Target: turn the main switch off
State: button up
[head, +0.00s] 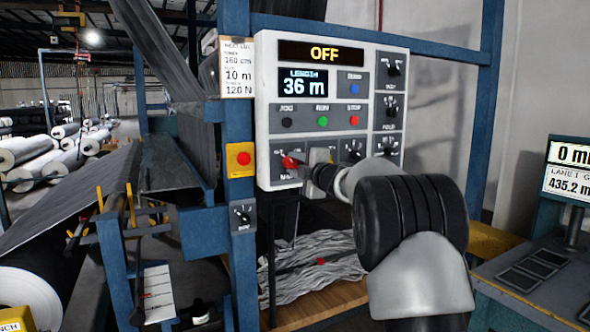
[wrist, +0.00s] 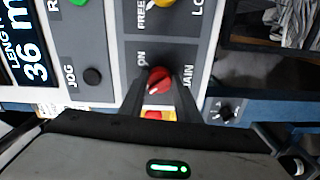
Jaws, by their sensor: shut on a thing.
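The red main switch knob (head: 289,162) sits at the lower left of the white control panel (head: 262,110). In the wrist view the red knob (wrist: 159,78) lies between the fingertips, with "ON" and part of "MAIN" lettered beside it. My gripper (head: 304,162) is shut on the knob; its fingers also show in the wrist view (wrist: 158,93). The display (head: 322,53) at the panel's top reads "OFF" in orange. The fingers partly cover the knob, and I cannot tell exactly which way its pointer faces.
The length screen (head: 303,85) reads 36 m. Black, green and red buttons and several black knobs surround the switch. A yellow box with a red button (head: 242,160) is on the blue post to the left. A desk with a monitor (head: 567,172) stands at right.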

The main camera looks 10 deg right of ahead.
jog(key=shift+n, duration=0.7)
jog(key=o, duration=1.1)
jog(key=shift+s, duration=0.1)
jog(key=v, duration=1.7)
jog(key=shift+s, duration=0.1)
